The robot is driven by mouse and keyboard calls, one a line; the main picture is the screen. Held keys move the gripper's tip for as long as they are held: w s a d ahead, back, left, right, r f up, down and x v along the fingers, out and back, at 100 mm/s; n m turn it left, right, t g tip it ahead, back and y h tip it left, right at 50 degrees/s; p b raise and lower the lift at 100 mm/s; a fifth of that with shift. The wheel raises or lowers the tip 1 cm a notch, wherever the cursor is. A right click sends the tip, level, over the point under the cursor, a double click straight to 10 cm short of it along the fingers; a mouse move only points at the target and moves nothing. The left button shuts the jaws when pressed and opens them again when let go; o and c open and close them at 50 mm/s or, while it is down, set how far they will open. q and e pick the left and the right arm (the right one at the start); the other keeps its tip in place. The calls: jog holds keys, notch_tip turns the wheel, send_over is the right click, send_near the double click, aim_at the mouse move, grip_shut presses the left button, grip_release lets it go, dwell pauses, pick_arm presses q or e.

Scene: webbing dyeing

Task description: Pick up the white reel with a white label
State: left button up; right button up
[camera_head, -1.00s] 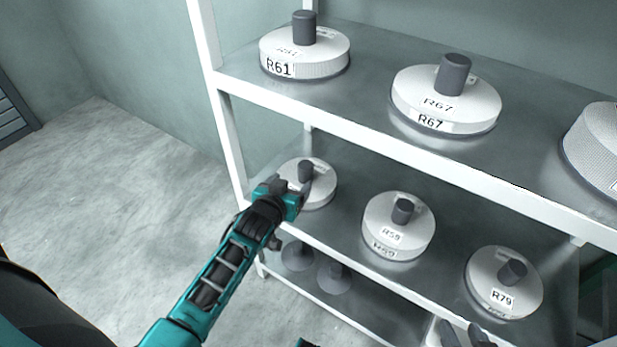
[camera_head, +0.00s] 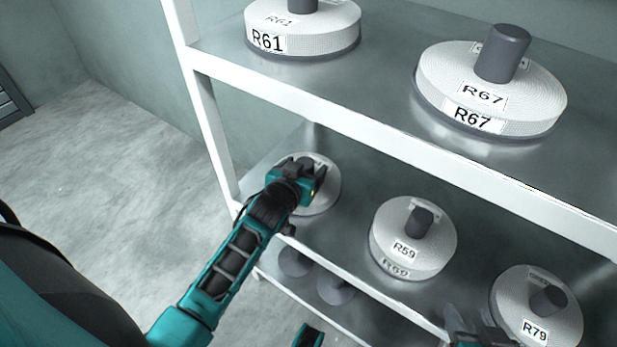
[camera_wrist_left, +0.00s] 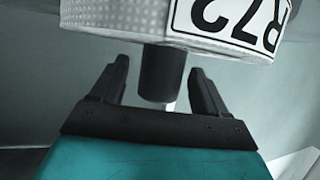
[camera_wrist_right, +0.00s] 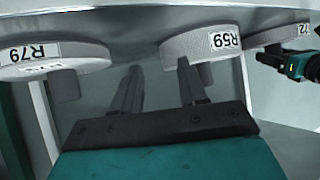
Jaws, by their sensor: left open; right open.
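Several white reels with white labels and dark hubs sit on a metal shelf unit. In the head view my left gripper (camera_head: 312,172) is over the left reel on the middle shelf (camera_head: 322,203), hiding much of it. In the left wrist view that reel (camera_wrist_left: 125,22) is labelled R72, and its dark hub (camera_wrist_left: 163,75) lies between the open fingers (camera_wrist_left: 160,85), with gaps showing. The R59 reel (camera_head: 385,238) and R79 reel (camera_head: 510,295) stand to the right. My right gripper (camera_wrist_right: 160,85) is open and empty, near the R59 reel (camera_wrist_right: 195,43).
The upper shelf bears the R61 reel (camera_head: 335,30) and R67 reel (camera_head: 540,85). Its white front edge (camera_head: 400,148) runs above the middle shelf. Dark round stands (camera_head: 335,290) are on the lower level. Open floor (camera_head: 110,200) lies at the left.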

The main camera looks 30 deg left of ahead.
pick_arm(q)
jog(key=shift+w+f, duration=0.25)
jog(key=shift+w, duration=0.2)
jog(key=shift+r, duration=0.1)
jog(key=c, duration=1.4)
jog(key=shift+r, duration=0.15)
